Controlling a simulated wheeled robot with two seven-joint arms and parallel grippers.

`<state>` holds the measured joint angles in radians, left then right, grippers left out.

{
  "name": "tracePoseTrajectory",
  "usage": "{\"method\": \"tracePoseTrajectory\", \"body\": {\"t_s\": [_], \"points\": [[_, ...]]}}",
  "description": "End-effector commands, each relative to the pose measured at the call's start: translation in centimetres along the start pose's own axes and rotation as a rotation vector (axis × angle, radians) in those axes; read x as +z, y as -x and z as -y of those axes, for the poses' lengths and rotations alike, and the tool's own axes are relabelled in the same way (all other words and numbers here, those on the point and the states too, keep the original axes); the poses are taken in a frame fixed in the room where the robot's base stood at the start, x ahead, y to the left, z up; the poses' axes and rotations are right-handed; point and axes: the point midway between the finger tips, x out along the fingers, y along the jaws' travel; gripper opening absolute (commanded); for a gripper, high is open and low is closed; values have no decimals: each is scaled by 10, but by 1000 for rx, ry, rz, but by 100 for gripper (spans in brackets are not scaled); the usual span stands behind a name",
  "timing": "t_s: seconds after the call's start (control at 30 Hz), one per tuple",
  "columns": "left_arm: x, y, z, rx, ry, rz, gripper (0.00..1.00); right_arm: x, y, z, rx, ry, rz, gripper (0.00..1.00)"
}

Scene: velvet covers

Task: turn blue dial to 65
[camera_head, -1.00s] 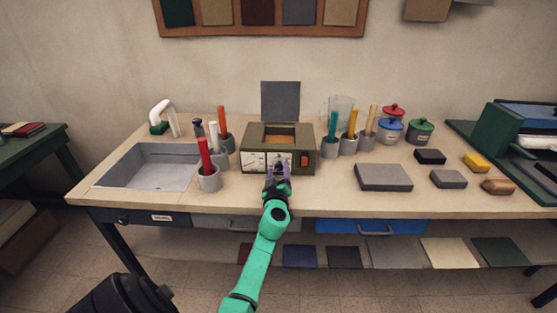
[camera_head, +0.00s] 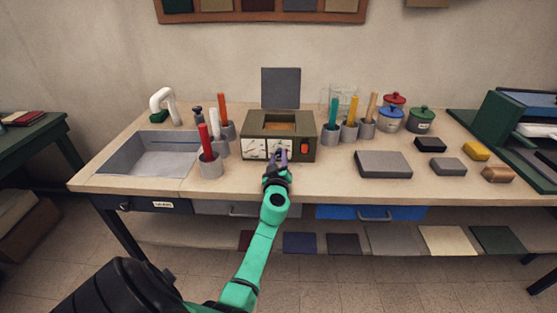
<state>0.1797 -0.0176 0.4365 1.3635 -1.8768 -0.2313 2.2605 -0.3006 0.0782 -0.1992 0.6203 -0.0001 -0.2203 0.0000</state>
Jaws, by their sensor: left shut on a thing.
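The olive box (camera_head: 309,132) stands at the middle of the bench. Its front has white scale faces (camera_head: 255,149) on the left and a red switch (camera_head: 305,148) on the right. My left gripper (camera_head: 280,158) is at the front of the box, in front of the right-hand scale face. It is shut on what I take to be the blue dial, which the fingers hide almost wholly. The dial's setting cannot be read. My right gripper is not in view.
A grey sink (camera_head: 155,160) and cups with coloured sticks are left of the box. More cups, lidded jars (camera_head: 421,119) and several blocks (camera_head: 383,164) are to its right. The bench top in front of the box is mostly clear.

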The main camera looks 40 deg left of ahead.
Motion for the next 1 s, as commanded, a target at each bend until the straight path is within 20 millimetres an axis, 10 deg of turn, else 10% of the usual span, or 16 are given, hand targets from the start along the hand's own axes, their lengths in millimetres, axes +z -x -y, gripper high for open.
{"method": "tracePoseTrajectory", "body": {"t_s": [1.0], "points": [[1, 0, -2, 0, -921, -3, 0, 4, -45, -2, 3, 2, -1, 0]]}}
